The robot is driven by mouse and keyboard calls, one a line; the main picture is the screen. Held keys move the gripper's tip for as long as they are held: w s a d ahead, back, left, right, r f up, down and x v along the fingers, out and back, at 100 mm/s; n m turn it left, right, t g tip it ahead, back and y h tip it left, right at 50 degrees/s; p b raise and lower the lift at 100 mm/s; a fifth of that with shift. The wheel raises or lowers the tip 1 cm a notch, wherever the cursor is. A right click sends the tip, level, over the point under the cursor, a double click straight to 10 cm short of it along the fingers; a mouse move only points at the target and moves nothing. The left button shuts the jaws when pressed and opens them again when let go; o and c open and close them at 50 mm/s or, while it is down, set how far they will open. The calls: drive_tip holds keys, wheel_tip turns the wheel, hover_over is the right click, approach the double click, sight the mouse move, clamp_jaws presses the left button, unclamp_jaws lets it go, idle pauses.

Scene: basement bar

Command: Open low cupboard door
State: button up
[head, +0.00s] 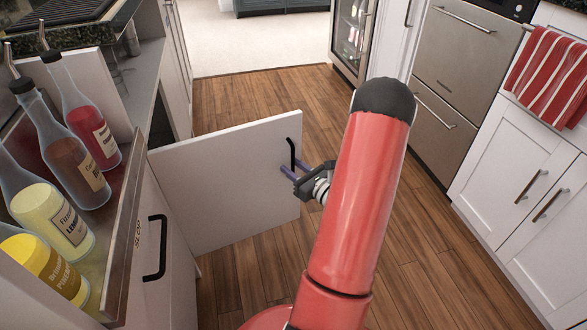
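The low cupboard door (222,185) is a white panel on the left side of the aisle. It stands swung well out from the cabinet row, across part of the wooden floor. Its black bar handle (292,154) is near its upper right edge. My gripper (287,173) is at the handle, with its purple fingers pointing left around or beside the handle's lower part. I cannot tell whether the fingers touch or grip the handle. My red arm hides the floor behind it and part of the wrist.
A bottle rack (128,215) with several syrup bottles stands at the left front, above a drawer with a black handle (155,248). White cabinets (520,175) and steel drawers (455,90) line the right. Wooden floor (250,100) is clear beyond the door.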

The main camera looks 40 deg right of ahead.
drive_tip(key=s, duration=0.7)
drive_tip(key=shift+s, duration=0.4)
drive_tip(key=shift+d, duration=0.1)
drive_tip(key=a+r+n+g+y+p, duration=0.1)
drive_tip(key=a+r+n+g+y, duration=0.45)
drive_tip(key=a+n, duration=0.55)
drive_tip(key=a+r+n+g+y+p, duration=0.1)
drive_tip(key=a+r+n+g+y, duration=0.55)
drive_tip(key=a, duration=0.85)
drive_tip(key=s+a+r+n+g+h+p, duration=0.2)
drive_tip(key=s+a+r+n+g+h, duration=0.3)
drive_tip(key=n, duration=0.4)
drive_tip(key=s+r+n+t+h, duration=0.4)
drive_tip(key=r+n+h, duration=0.3)
drive_tip(key=n, duration=0.2)
drive_tip(key=shift+s+d+r+t+p, duration=0.15)
drive_tip(key=shift+s+d+t+p, duration=0.2)
drive_tip(key=shift+p, duration=0.1)
